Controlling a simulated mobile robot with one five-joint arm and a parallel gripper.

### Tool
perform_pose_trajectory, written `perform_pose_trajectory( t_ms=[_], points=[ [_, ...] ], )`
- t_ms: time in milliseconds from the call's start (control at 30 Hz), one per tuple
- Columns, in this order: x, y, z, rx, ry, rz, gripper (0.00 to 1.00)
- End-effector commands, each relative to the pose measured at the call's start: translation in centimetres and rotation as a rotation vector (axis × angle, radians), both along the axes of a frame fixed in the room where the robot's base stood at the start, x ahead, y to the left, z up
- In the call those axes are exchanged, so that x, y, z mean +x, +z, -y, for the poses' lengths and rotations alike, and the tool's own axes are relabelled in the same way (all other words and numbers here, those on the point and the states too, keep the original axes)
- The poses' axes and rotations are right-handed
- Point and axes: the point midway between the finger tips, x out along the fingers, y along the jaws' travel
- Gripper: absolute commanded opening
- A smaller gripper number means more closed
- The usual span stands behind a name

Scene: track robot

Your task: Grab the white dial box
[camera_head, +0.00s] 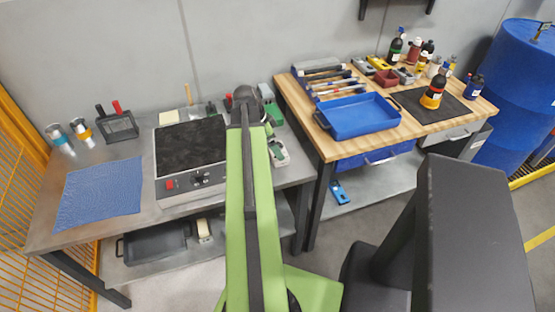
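A small whitish box (278,152) with a dark, dial-like detail lies on the grey workbench, just right of my arm and near the bench's right edge. It is too small to be sure that the detail is a dial. A second small pale box (204,230) lies on the shelf under the bench. My green arm reaches forward over the bench, and its dark end (245,98) is beyond the whitish box, apart from it in the picture. My gripper's fingers cannot be made out there.
A black-topped hotplate (191,150) stands left of my arm, with a blue cloth (100,194) farther left. On the wooden table at right are a blue tray (360,116) and several bottles. A blue barrel (516,90) stands at far right.

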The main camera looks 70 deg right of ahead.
Motion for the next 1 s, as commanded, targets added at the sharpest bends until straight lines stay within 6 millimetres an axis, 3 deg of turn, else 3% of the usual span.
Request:
perform_pose_trajectory(
  t_ms=[33, 233, 500, 933, 1000],
  points=[
    [-0.2, -1.3, 0.1, 0.000, -0.001, 0.000, 1.00],
    [-1.0, -4.5, 0.7, -0.001, -0.002, 0.000, 1.00],
    [-1.3, -4.4, 0.8, 0.000, -0.001, 0.000, 1.00],
    [-1.3, -4.4, 0.8, 0.000, -0.001, 0.000, 0.44],
    [-1.3, -4.3, 0.8, 0.000, -0.002, 0.000, 0.42]
  ],
)
